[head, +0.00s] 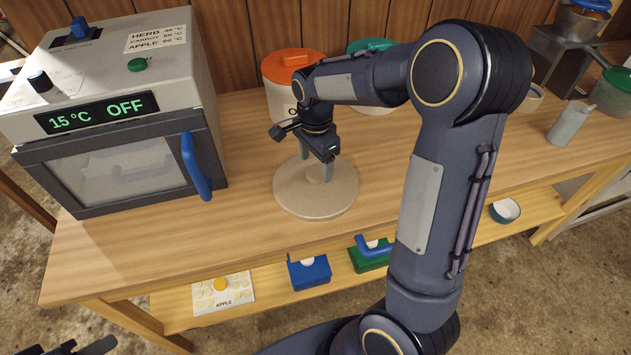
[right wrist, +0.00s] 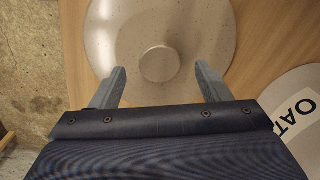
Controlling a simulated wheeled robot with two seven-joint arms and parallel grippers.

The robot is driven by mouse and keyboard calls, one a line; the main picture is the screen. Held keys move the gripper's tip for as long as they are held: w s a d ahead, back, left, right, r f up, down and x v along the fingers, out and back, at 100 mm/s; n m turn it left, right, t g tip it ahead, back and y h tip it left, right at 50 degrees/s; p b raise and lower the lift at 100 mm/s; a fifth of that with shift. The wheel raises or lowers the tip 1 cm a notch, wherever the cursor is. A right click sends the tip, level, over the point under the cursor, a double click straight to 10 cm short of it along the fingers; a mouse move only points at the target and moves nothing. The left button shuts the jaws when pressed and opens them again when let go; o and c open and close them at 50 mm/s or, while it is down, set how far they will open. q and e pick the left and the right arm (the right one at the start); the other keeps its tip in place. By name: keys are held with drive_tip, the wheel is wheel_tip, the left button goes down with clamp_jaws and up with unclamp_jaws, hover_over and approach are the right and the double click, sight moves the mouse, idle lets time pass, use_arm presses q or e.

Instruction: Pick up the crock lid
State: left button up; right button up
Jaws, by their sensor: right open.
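The crock lid (head: 292,202) is a round, speckled beige disc lying flat on the wooden counter. Its round centre knob (right wrist: 160,64) shows in the right wrist view. My right gripper (head: 317,166) is over the lid, pointing down, and partly hides its far side. In the right wrist view its two fingers (right wrist: 160,73) are apart, one on each side of the knob, with visible gaps. It holds nothing. My left gripper (head: 85,347) shows only as a dark piece cut off at the bottom left; its jaw state is unclear.
An orange-lidded crock (head: 285,68) stands close behind my right gripper, with a green-lidded one (head: 372,48) beside it. A dryer oven (head: 120,110) with a blue handle is at left. Blue (head: 309,273) and green (head: 367,257) items sit on the lower shelf. Counter in front of the lid is clear.

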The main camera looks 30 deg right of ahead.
wheel_tip(320, 180, down, 2)
drive_tip(key=shift+f, duration=0.25)
clamp_jaws()
idle(0.4)
